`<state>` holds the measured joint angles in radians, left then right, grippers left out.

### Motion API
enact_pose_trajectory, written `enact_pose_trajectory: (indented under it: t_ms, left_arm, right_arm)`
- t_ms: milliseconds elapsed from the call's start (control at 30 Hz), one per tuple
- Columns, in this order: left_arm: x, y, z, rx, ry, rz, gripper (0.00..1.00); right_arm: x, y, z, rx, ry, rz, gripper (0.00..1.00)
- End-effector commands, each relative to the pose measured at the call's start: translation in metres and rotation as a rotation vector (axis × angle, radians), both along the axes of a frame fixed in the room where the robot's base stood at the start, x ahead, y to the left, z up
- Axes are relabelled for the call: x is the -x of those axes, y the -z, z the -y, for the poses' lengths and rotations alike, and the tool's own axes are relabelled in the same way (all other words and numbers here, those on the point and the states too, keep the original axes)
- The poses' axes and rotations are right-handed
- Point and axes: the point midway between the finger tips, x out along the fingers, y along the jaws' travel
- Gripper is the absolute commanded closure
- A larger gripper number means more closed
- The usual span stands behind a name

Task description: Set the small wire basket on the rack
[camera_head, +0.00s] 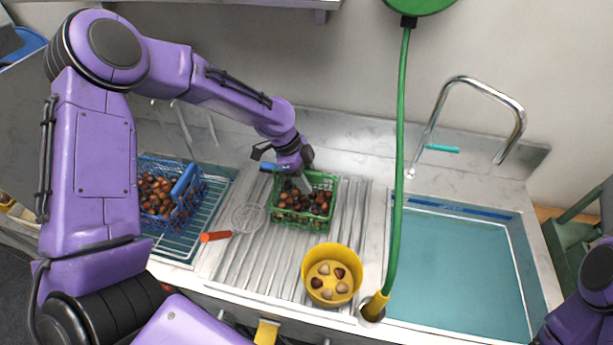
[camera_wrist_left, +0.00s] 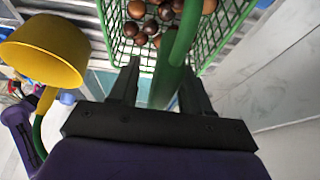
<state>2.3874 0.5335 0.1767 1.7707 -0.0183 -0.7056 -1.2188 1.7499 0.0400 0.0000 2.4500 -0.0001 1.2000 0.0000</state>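The small green wire basket (camera_head: 291,224) holds chestnuts and appears to stand on the ribbed metal draining area (camera_head: 257,265), at the middle of the counter. My left gripper (camera_head: 302,184) points down into the basket from above. In the left wrist view the green handle (camera_wrist_left: 180,52) runs between the two fingers of my left gripper (camera_wrist_left: 160,75). A gap shows between the handle and one finger, so it looks open around the handle. A blue wire basket (camera_head: 188,212) with chestnuts stands on a wire rack (camera_head: 206,217) over a blue-green tray at left. My right gripper is out of view.
A skimmer with a red handle (camera_head: 216,236) lies left of the green basket. A yellow bowl (camera_head: 316,255) with a few pieces stands in front. A green hose (camera_head: 399,150) hangs down at the right, before the sink (camera_head: 462,270) and tap (camera_head: 478,84).

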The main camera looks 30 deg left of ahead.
Motion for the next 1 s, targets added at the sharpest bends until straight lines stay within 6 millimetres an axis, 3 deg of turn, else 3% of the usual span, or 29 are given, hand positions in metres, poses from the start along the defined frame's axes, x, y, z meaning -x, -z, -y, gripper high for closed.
enact_pose_trajectory:
  t_ms: [233, 500, 633, 1000]
  left_arm:
    - [0.001, -0.018, -0.006, 0.001, 0.001, 0.005, 0.52]
    - [0.007, -0.082, -0.033, 0.0, 0.0, 0.007, 0.52]
    - [0.01, -0.104, -0.041, 0.001, -0.001, 0.004, 0.52]
    - [0.012, -0.115, -0.045, 0.0, 0.0, 0.0, 0.52]
  right_arm:
    - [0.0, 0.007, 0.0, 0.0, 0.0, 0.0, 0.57]
    - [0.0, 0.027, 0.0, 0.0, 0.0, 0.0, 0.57]
    - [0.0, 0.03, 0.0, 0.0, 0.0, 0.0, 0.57]
    - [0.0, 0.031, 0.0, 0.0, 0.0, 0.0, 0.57]
